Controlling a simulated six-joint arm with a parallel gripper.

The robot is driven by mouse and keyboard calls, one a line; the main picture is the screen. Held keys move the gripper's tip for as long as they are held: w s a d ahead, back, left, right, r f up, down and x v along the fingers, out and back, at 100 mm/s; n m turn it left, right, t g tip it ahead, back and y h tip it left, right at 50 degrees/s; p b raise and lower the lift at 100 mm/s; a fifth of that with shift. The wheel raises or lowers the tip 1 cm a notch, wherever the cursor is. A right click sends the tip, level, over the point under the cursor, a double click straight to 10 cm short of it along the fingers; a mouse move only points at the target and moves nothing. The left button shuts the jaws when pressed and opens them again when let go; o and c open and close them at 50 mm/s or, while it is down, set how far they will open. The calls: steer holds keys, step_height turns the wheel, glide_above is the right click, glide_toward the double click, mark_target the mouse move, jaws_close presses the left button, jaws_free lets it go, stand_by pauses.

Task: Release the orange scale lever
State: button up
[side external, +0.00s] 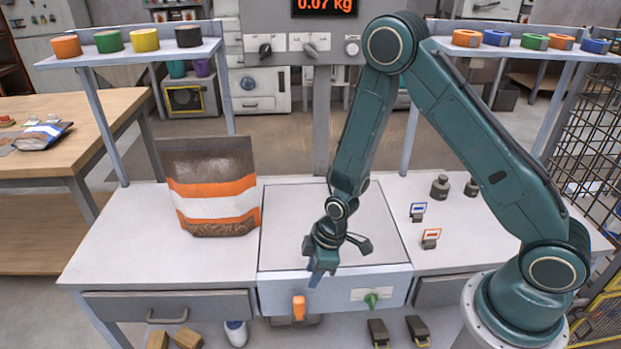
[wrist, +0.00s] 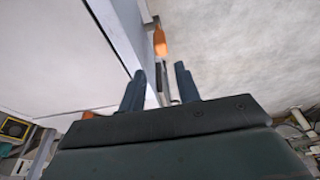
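The orange scale lever (side external: 299,307) hangs on the front face of the scale (side external: 275,291), left of a green knob. My gripper (side external: 317,277) points down at the scale's front edge, above and slightly right of the lever. In the wrist view the lever (wrist: 160,42) shows beyond the two fingertips, in line with the gap between them. My gripper (wrist: 158,76) has its blue fingers apart, with nothing held between them. The fingertips look clear of the lever.
A brown, orange and white pellet bag (side external: 210,187) stands left of the scale plate. A green knob (side external: 371,300) sits on the scale front at right. Small weights (side external: 440,187) and two little signs stand on the right bench. The display (side external: 326,5) reads 0.07 kg.

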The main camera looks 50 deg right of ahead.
steer(key=shift+v, duration=0.95)
steer(key=c, duration=0.6)
steer(key=shift+w+a+f, duration=0.1)
steer(key=shift+w, duration=0.1)
jaws_close()
steer(key=w+a+f+g+h, duration=0.1)
steer(key=w+a, duration=0.2)
steer(key=w+a+g+h, duration=0.1)
steer(key=w+a, duration=0.2)
steer(key=w+a+f+g+h, duration=0.1)
steer(key=w+a+g+h, duration=0.1)
steer(key=w+a, duration=0.1)
steer(key=shift+w+a+f, duration=0.35)
steer(key=shift+a, duration=0.1)
